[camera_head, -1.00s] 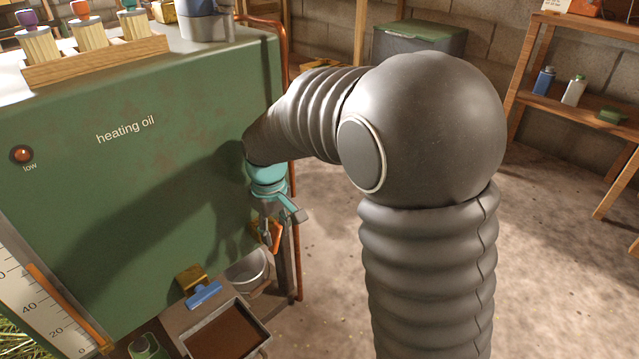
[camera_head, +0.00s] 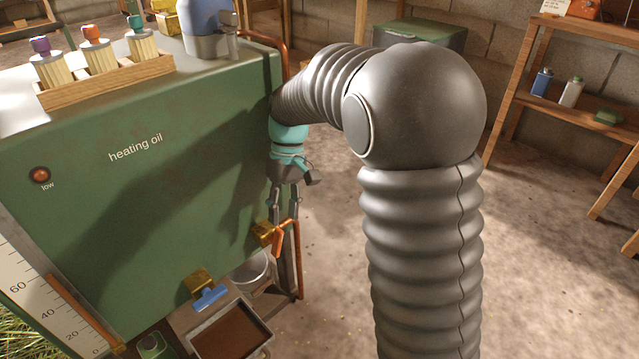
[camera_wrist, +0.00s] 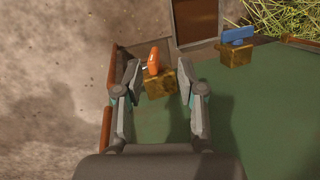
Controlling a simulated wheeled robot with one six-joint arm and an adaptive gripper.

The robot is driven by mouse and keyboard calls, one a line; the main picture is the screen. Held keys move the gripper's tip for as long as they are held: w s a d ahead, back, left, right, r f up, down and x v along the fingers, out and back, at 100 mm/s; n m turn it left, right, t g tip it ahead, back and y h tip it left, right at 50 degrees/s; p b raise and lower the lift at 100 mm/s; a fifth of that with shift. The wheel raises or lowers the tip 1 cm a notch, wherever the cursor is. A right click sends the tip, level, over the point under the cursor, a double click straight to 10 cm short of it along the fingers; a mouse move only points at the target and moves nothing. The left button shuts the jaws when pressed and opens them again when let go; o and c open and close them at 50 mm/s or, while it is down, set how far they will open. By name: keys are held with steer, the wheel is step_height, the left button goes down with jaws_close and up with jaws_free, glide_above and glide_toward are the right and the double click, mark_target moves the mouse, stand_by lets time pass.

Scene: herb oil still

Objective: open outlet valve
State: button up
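Two valves with brass bodies sit low on the green tank (camera_head: 150,200). One has an orange handle (camera_head: 284,238) on its brass block (camera_head: 263,233), near the tank's right corner. The other has a blue handle (camera_head: 210,297) above a brown-filled tray. I cannot tell from labels which is the outlet valve. My gripper (camera_head: 285,207) is open just above the orange handle. In the wrist view, my gripper (camera_wrist: 160,70) has its fingers apart, with the orange handle (camera_wrist: 153,61) and brass block (camera_wrist: 160,84) seen between them. The blue handle (camera_wrist: 238,34) is off to the right there.
A metal pot (camera_head: 252,270) stands below the orange valve, beside the tray (camera_head: 264,325). A copper pipe (camera_head: 298,260) runs down the tank's right corner. Bottles in a wooden rack (camera_head: 110,80) stand on the tank top. The floor at right is clear up to the shelf (camera_head: 590,115).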

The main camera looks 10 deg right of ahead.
steer(key=w+d+f+g+y+p, duration=0.3)
steer(key=w+d+g+y+p, duration=0.2)
steer(key=w+d+y, duration=0.3)
steer(key=shift+w+d+g+y+p, duration=0.3)
steer(key=shift+d+y+p, duration=0.55)
steer(key=shift+y, duration=1.45)
steer(key=shift+a, duration=0.1)
